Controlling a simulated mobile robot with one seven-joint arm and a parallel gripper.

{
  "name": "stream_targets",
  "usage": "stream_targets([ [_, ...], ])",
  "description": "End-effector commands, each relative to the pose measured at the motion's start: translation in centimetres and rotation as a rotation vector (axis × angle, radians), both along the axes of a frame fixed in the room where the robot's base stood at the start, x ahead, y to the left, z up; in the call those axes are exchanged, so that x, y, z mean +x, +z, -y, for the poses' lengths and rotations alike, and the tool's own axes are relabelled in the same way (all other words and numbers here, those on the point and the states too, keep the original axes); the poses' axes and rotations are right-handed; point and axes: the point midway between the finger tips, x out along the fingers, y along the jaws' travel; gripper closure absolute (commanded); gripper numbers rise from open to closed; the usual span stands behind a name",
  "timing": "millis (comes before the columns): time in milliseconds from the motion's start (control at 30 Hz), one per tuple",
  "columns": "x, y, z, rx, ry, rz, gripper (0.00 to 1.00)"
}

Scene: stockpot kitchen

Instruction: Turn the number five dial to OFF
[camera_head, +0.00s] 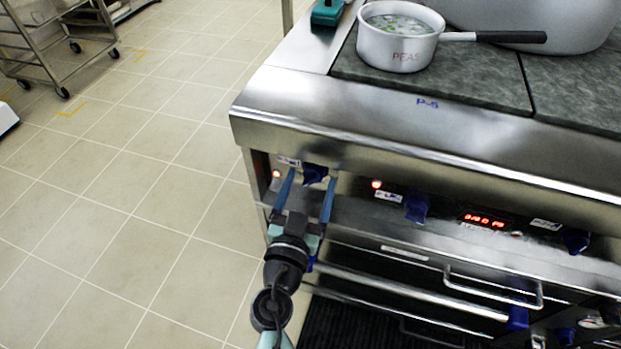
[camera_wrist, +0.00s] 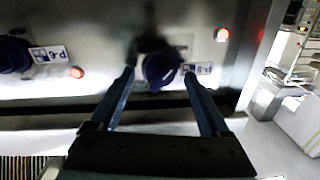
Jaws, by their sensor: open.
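My gripper (camera_head: 311,176) is open at the stove's front panel, one blue finger on each side of a dark blue dial (camera_head: 314,171) at the panel's left end. In the wrist view, this dial (camera_wrist: 161,68) sits between and slightly beyond my fingertips (camera_wrist: 158,76), with a gap visible on both sides. A small label (camera_wrist: 197,69) beside it is upside down and hard to read. A red lamp (camera_head: 276,174) glows left of the dial; the wrist view shows this lamp (camera_wrist: 222,34) too. I cannot tell the dial's setting.
A drawer handle (camera_head: 492,290) projects below.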

Motion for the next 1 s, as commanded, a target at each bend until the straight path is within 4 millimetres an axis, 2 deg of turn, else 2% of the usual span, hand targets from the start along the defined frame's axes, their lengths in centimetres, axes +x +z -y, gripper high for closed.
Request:
stream_targets([
  [133, 0.72, 0.04, 0.22, 0.0, 0.0, 0.0, 0.2],
  [400, 0.79, 0.0, 0.24, 0.001, -0.001, 0.0, 0.2],
  [833, 0.75, 0.01, 0.22, 0.001, 0.0, 0.0, 0.97],
  [867, 0.75, 0.01, 0.22, 0.001, 0.0, 0.0, 1.0],
  [1000, 0.75, 0.0, 0.21, -0.003, 0.0, -0.001, 1.0],
])
